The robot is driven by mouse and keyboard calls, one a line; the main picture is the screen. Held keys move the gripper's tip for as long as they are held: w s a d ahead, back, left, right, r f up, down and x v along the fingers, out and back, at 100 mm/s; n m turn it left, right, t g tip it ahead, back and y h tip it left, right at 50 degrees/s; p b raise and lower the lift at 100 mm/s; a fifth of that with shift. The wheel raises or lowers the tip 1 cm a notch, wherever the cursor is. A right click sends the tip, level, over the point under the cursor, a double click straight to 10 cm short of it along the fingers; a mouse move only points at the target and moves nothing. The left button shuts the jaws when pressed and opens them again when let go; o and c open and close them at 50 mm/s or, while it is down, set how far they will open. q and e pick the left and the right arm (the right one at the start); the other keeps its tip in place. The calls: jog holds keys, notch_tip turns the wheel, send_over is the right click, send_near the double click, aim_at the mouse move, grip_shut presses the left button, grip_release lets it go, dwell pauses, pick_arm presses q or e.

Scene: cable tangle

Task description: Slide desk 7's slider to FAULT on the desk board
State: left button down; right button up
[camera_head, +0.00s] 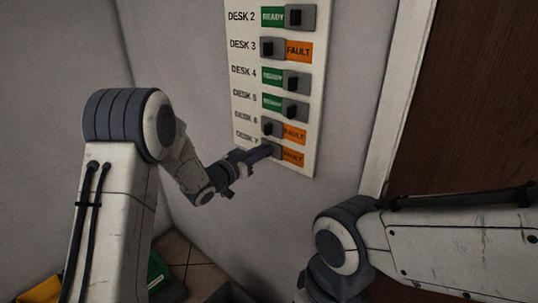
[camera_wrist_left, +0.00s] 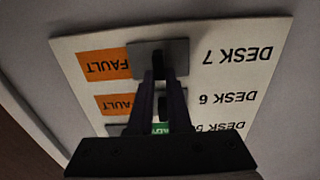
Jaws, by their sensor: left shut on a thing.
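The white desk board (camera_head: 308,110) is on the wall, with a row for each desk. In the bottom row, desk 7's slider (camera_head: 273,147) is at the left of its slot, and the orange FAULT label (camera_head: 293,156) shows to its right. The left wrist view sees the board upside down, with desk 7's slider (camera_wrist_left: 178,54) next to its orange FAULT label (camera_wrist_left: 103,64). My left gripper (camera_head: 266,151) is shut on that slider's knob, which its fingers partly hide. My right gripper is out of view; only part of its arm shows.
Desk 6's slider (camera_head: 269,128) sits close above, also with orange FAULT showing. Desk 3 shows FAULT; desks 2, 4 and 5 show green READY. A brown door (camera_head: 470,100) with a pale frame stands to the right. Green and yellow items (camera_head: 160,275) lie on the floor below.

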pick_arm(q)
jog(key=shift+w+a, duration=0.15)
jog(key=shift+a, duration=0.05)
jog(key=c, duration=0.8)
grip_release()
jog(key=shift+a, duration=0.1)
jog(key=shift+c, duration=0.2)
jog(key=b+v, duration=0.2)
jog(key=v, duration=0.8)
jog(key=shift+s, duration=0.2)
